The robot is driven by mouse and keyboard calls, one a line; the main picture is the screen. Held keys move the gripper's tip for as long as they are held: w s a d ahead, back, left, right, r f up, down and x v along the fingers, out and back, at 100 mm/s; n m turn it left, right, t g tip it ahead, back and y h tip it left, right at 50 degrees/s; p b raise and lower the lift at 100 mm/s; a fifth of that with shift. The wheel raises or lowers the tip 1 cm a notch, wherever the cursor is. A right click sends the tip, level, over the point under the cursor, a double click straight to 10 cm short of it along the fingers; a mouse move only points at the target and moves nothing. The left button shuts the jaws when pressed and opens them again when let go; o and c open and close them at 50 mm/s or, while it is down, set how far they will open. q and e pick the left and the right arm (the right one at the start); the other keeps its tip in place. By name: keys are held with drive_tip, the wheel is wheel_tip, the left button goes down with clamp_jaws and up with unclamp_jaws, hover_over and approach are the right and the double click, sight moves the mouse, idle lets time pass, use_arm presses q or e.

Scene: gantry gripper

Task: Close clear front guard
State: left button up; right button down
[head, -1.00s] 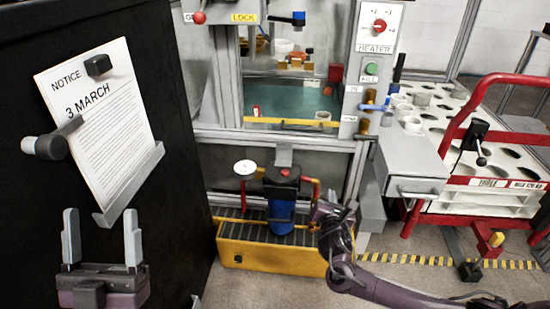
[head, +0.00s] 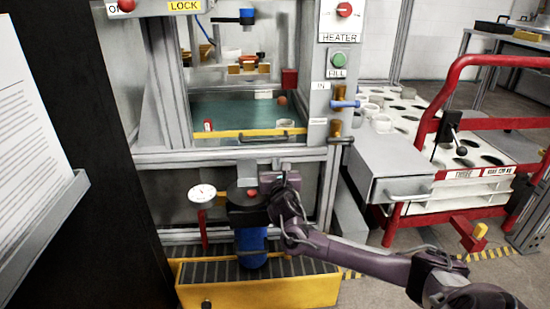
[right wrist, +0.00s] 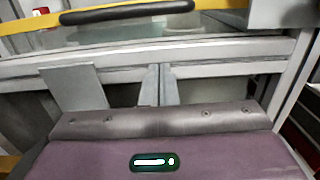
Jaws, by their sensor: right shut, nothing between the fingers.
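The machine's front opening shows a teal floor (head: 235,114) inside. A yellow bar (head: 225,134) with a dark handle runs along its lower edge. The black handle (right wrist: 127,13) shows at the top of the right wrist view, in front of a clear surface. I cannot make out the clear guard's full outline or its position. My right gripper (right wrist: 158,84) is shut and empty, its fingers together below the handle and apart from it. In the head view its purple body (head: 283,183) is below the opening, in front of the grey frame. My left gripper is out of view.
A grey drawer (head: 400,188) and a red-railed rack (head: 445,175) stand right. A black panel (head: 100,170) blocks the left.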

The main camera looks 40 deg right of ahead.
drive_tip(key=r, duration=0.1)
drive_tip(key=w+r, duration=0.1)
drive_tip(key=r, duration=0.1)
drive_tip(key=d+r, duration=0.1)
drive_tip(key=shift+w+r+b, duration=0.15)
drive_tip(key=shift+w+b, duration=0.1)
drive_tip(key=shift+b, duration=0.05)
